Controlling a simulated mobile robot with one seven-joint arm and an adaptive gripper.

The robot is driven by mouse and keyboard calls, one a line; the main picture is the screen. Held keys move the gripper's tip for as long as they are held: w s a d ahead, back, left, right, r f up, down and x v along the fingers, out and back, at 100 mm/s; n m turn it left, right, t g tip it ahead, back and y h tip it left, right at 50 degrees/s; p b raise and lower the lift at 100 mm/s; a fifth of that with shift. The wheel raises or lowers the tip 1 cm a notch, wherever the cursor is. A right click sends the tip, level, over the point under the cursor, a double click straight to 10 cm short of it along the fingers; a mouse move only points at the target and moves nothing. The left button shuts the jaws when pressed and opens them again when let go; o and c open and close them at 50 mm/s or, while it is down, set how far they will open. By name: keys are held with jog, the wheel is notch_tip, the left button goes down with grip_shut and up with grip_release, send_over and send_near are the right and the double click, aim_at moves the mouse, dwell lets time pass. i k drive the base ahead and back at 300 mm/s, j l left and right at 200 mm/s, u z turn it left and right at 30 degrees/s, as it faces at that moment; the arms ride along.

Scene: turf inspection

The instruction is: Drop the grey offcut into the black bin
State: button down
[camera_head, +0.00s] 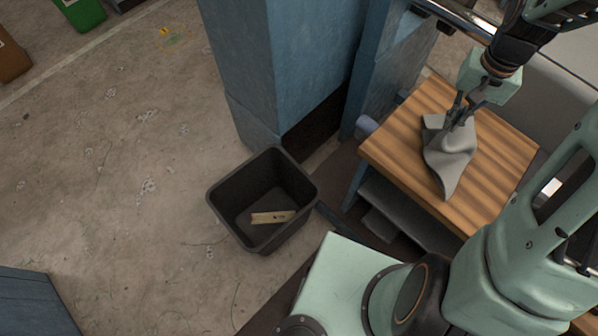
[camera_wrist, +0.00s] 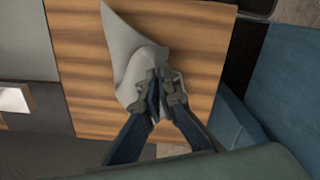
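The grey offcut (camera_head: 449,158) is a crumpled piece of cloth over the wooden tabletop (camera_head: 403,151). In the wrist view the offcut (camera_wrist: 125,50) spreads away from the fingertips. My gripper (camera_head: 455,112) is at its upper edge, with the fingers closed together on a fold of it. In the wrist view my gripper (camera_wrist: 158,80) has its fingertips pinching the cloth. I cannot tell whether the cloth is clear of the wood. The black bin (camera_head: 229,218) stands open on the floor, left of and below the table, with a small tan piece (camera_head: 273,217) inside.
A blue pillar (camera_head: 280,60) rises behind the bin. A blue frame stands between the pillar and the table. The concrete floor (camera_head: 120,190) left of the bin is largely clear. A green container (camera_head: 80,12) is at the far upper left.

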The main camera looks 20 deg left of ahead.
aim_at(271, 181)
jog(key=k+j+z, duration=0.25)
jog(key=k+j, duration=0.55)
jog(key=j, duration=0.3)
jog(key=k+j+z, duration=0.15)
jog(key=j, duration=0.2)
jog(key=i, duration=0.05)
